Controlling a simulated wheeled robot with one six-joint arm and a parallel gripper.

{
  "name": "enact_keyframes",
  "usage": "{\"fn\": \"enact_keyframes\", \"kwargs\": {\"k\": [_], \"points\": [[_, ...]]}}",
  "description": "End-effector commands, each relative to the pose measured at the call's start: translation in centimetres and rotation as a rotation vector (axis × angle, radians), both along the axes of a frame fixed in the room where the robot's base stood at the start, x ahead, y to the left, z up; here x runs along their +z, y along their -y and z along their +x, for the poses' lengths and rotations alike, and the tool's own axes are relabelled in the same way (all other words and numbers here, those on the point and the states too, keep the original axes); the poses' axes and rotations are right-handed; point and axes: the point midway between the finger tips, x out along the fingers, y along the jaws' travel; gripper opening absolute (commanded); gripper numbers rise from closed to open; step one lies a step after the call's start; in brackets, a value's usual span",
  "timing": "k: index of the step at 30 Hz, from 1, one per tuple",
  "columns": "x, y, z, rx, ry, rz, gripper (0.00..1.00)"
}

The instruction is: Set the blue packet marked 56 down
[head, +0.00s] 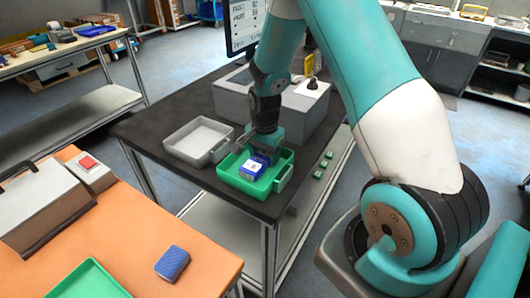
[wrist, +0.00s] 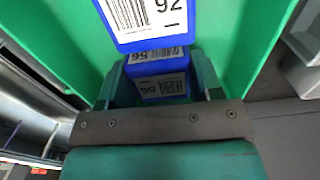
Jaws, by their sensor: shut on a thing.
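My gripper (head: 265,146) points down into the green tray (head: 280,163) on the dark table. In the wrist view its two fingers (wrist: 156,76) are shut on the blue packet marked 56 (wrist: 122,92), with white barcode labels on it. Another blue packet, marked 92 (wrist: 176,36), lies right beside it in the tray; its white label faces up. In the head view a blue packet with a white label (head: 246,172) shows in the tray in front of the gripper, and the held packet is mostly hidden. I cannot tell whether the held packet touches the tray floor.
A grey tray (head: 186,152) stands left of the green tray. A grey box (head: 305,108) and a monitor (head: 243,22) stand behind. Small green pieces (head: 323,164) lie to the right. The orange table (head: 135,240) holds another blue packet (head: 172,263) and a green tray (head: 88,284).

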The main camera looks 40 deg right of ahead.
Motion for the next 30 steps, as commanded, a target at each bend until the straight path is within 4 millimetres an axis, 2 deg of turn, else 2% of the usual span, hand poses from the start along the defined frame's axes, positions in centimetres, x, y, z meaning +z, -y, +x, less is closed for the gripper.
{"fn": "enact_keyframes", "kwargs": {"k": [8,9,12,23,26,30], "points": [[-0.3,0.0,0.1,0.0,0.001,-0.001,0.31],[-0.3,0.0,0.0,0.0,0.001,-0.001,0.62],[-0.2,0.0,0.0,0.0,0.001,-0.001,0.85],[0.4,0.0,0.1,0.0,0.002,0.0,0.85],[1.7,0.0,0.2,0.0,0.006,-0.001,0.85],[4.7,0.0,0.2,0.0,0.009,-0.002,0.85]]}}
